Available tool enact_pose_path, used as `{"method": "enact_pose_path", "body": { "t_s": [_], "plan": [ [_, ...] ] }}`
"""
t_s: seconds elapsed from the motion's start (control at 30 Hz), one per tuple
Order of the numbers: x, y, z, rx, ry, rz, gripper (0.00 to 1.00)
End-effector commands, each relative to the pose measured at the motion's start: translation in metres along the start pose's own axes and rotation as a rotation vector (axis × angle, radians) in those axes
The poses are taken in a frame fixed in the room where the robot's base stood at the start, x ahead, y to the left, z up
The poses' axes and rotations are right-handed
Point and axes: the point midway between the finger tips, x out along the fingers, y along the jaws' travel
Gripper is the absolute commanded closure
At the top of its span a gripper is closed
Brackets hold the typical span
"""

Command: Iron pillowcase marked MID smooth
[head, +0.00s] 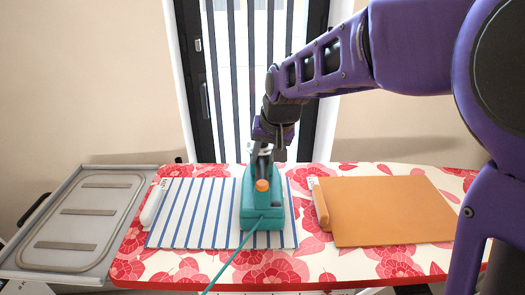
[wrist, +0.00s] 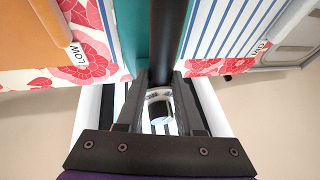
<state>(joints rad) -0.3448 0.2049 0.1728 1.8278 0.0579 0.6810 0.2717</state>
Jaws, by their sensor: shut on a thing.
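The pillowcase marked MID (head: 190,215) is white with blue stripes and lies flat on the ironing board. Its MID tag (wrist: 259,48) shows at the right in the wrist view. My gripper (head: 266,146) is shut on the iron's dark handle (wrist: 169,35), at the iron's far end. A white roll-like ridge (head: 153,204) lies along the cloth's left edge.
An orange-brown cloth (head: 390,210) with a tan ridge (head: 320,205) lies to the right; its tag reads LOW (wrist: 76,55). The board (head: 270,272) has a red floral cover. A grey metal rest (head: 85,215) is at the left. The iron's teal cord (head: 232,258) runs toward the front.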

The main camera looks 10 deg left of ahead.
Motion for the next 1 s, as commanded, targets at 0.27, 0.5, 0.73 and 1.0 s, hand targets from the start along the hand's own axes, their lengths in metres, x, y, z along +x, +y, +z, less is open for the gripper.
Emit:
{"method": "enact_pose_path", "body": {
  "t_s": [0.27, 0.5, 0.73, 1.0],
  "plan": [
    [-0.003, 0.020, -0.001, 0.004, -0.002, 0.004, 1.00],
    [-0.005, 0.030, 0.002, 0.002, -0.001, 0.003, 1.00],
    [-0.011, 0.028, 0.015, 0.001, -0.002, 0.001, 1.00],
    [-0.017, 0.028, 0.032, 0.000, -0.004, 0.001, 1.00]
  ]
}}
